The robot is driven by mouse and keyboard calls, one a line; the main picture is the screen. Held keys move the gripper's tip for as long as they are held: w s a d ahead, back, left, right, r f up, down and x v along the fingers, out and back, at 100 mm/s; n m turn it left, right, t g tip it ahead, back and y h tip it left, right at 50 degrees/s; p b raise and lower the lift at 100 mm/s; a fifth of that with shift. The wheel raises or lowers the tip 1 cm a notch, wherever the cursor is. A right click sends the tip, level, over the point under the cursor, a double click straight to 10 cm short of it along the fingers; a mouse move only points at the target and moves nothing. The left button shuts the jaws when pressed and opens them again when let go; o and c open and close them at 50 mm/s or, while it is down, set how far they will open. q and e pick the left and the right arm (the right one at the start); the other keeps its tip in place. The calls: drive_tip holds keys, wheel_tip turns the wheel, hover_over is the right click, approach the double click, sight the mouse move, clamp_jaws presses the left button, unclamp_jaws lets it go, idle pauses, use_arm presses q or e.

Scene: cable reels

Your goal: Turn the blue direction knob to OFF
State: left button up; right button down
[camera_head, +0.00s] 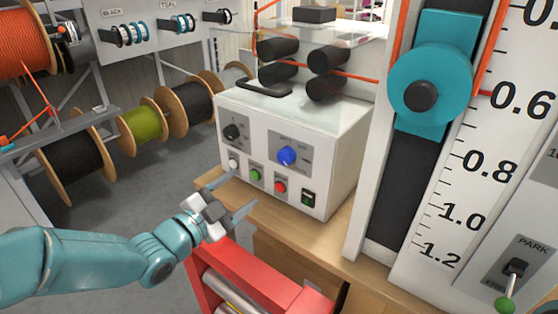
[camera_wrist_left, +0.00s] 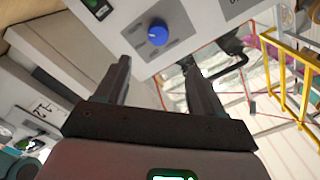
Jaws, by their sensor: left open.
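The blue direction knob (camera_head: 287,155) sits on a dark grey panel on the front of a white control box (camera_head: 335,150). In the left wrist view the blue knob (camera_wrist_left: 158,33) shows beyond my fingertips, near the top middle. A pale pointer mark shows on it, but I cannot read which label it points to. My left gripper (camera_head: 238,197) is open and empty, in front of the box, below and left of the knob and apart from it. Its two fingers also show in the left wrist view (camera_wrist_left: 160,75). My right gripper is not in view.
A black knob (camera_head: 232,132) sits left of the blue one. White, green and red buttons (camera_head: 280,187) and a dark switch (camera_head: 308,197) line the box's lower front. A red frame (camera_head: 215,275) stands below my gripper. A tall scale (camera_head: 465,150) with a teal slider stands right.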

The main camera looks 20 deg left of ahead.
sight(282, 159)
use_arm(q)
drive_tip(key=p+x, duration=0.2)
drive_tip(key=x, duration=1.1)
drive_tip(key=shift+w+d+f, duration=0.1)
drive_tip(key=shift+d, duration=0.1)
drive_tip(key=shift+w+d, duration=0.1)
drive_tip(key=shift+w, duration=0.45)
drive_tip(key=shift+s, duration=0.1)
drive_tip(key=c, duration=1.1)
